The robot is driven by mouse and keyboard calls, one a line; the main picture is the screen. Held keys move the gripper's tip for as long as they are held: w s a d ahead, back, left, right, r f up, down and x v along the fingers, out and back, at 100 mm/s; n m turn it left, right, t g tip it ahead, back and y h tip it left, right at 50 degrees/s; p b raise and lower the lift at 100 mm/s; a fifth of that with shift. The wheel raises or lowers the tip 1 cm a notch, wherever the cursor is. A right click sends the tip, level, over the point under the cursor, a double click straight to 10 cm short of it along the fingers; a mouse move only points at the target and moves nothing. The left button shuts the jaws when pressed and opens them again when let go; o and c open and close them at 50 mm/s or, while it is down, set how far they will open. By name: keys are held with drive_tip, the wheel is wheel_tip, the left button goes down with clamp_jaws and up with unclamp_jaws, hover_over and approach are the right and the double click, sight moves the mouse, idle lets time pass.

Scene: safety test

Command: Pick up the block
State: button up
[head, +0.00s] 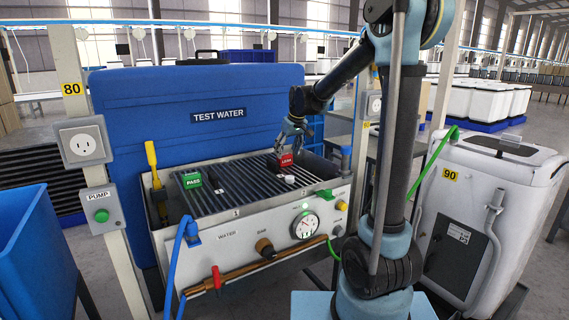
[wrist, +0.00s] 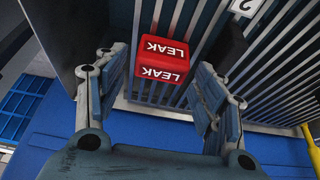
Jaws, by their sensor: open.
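A red block marked LEAK (head: 286,160) lies on the dark slatted rack of the test tank, near its back right. It also shows in the wrist view (wrist: 166,58), ahead of my fingers and roughly centred between them. A green block marked PASS (head: 192,181) sits at the rack's left side. My gripper (head: 293,138) is just above the red block, pointing down. In the wrist view its two fingers (wrist: 160,75) are spread apart with nothing held between them. I cannot tell the exact gap to the block.
The metal tank (head: 262,228) has raised walls around the rack. A yellow-handled tool (head: 151,160) stands at the left end. The blue TEST WATER tank (head: 190,90) rises behind.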

sight(285, 155)
drive_tip(key=x, duration=0.4)
drive_tip(key=shift+w+a+f, duration=0.2)
drive_tip(key=shift+a+f, duration=0.05)
drive_tip(key=shift+f, duration=0.1)
drive_tip(key=c, duration=0.8)
